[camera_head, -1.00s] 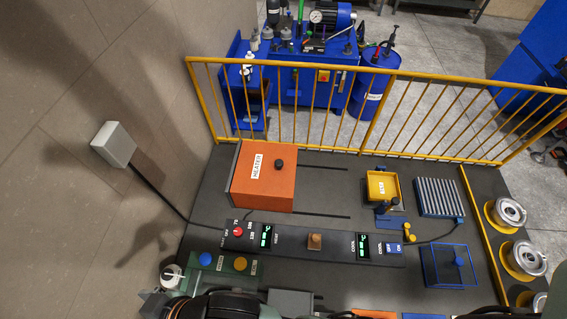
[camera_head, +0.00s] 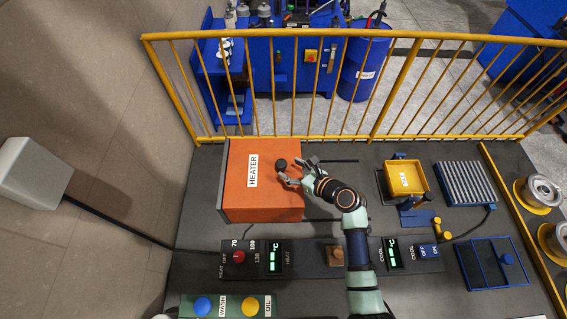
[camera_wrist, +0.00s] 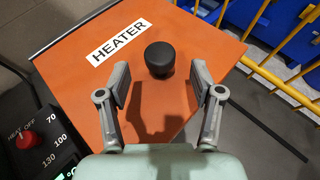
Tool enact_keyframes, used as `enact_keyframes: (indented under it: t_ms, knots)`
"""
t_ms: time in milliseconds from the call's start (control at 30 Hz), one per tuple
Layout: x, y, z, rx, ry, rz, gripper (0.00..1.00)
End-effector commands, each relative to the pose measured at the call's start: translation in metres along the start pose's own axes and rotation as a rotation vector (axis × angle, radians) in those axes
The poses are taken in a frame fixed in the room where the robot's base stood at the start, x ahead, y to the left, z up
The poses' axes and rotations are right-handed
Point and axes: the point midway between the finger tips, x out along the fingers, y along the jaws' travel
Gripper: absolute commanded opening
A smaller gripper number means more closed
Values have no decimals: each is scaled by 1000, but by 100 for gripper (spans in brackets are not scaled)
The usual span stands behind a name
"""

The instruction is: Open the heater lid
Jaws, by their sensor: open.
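The heater (camera_head: 262,200) is an orange box with a flat orange lid and a white HEATER label, at the left of the bench. Its lid is down. A round black knob (camera_head: 281,164) stands on the lid; it also shows in the wrist view (camera_wrist: 160,59). My gripper (camera_head: 297,171) is over the lid, just right of the knob in the head view. In the wrist view my gripper (camera_wrist: 159,84) is open, with one finger on each side of the knob's line and the knob just beyond the fingertips. Nothing is between the fingers.
A control panel (camera_head: 310,261) with a red heat dial (camera_head: 239,256) lies in front of the heater. A yellow railing (camera_head: 330,138) runs behind the bench. A yellow tray (camera_head: 407,177) and a roller rack (camera_head: 464,183) stand to the right.

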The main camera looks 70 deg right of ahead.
Motion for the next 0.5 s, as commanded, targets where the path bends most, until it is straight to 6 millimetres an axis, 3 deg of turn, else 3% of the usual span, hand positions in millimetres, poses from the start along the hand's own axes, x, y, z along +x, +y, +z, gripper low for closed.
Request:
enact_keyframes:
  t_ms: [200, 500]
  knots:
    - [42, 1, -2, -4, 1, 3, 66]
    - [55, 1, 0, -4, 1, 1, 66]
